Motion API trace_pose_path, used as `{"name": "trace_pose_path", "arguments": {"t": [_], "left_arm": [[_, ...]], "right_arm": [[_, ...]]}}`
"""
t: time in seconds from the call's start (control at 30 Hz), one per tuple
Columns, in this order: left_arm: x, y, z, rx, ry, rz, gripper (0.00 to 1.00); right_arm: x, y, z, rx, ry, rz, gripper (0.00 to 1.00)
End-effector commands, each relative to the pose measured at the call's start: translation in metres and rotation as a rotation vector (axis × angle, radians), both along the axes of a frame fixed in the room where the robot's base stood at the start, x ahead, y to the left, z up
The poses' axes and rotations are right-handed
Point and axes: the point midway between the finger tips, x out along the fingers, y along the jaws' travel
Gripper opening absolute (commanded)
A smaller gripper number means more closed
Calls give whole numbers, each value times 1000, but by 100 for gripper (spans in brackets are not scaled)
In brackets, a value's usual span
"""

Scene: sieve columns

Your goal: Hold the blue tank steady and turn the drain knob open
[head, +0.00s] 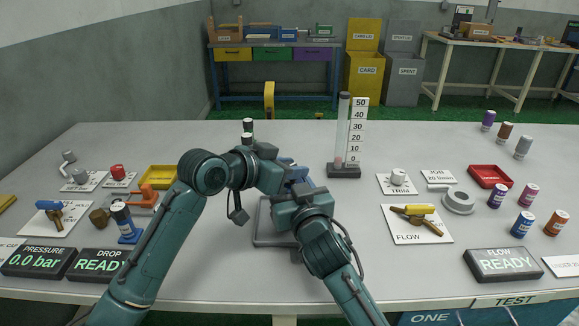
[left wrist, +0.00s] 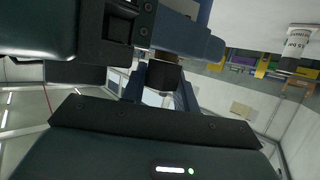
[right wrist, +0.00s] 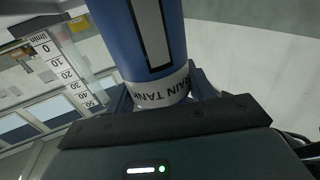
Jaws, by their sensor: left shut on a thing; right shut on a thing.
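The blue drain tank (head: 297,174) stands at the middle of the table, mostly hidden behind my grippers in the head view. In the right wrist view the tank (right wrist: 158,35) has a white band lettered "DRAIN TANK", and my right gripper (head: 300,193) is shut around its body. My left gripper (head: 281,172) is at the tank from the far left side. In the left wrist view a dark block, the drain knob (left wrist: 164,77), sits between its fingers by the blue tank (left wrist: 185,40). The knob's turn angle cannot be told.
A grey tray (head: 268,232) lies under my grippers. A clear column with a number scale (head: 360,130) stands behind right. A FLOW valve plate (head: 405,235) is to the right.

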Motion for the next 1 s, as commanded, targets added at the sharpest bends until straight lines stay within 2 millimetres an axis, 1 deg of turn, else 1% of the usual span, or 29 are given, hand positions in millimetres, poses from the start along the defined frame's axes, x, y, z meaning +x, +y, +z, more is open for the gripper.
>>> {"name": "trace_pose_path", "arguments": {"t": [0.27,0.67,0.7,0.93,1.0], "left_arm": [[0,0,-2,0,4,64,7],[0,1,-2,0,4,71,7],[0,1,-2,0,4,71,31],[0,0,-1,-1,2,70,50],[0,0,-1,-1,1,70,52]], "right_arm": [[0,0,-1,-1,1,0,18],[0,0,-1,1,1,-1,18],[0,0,-1,1,1,-1,18],[0,0,-1,1,1,-1,18],[0,0,-1,1,1,-1,18]]}}
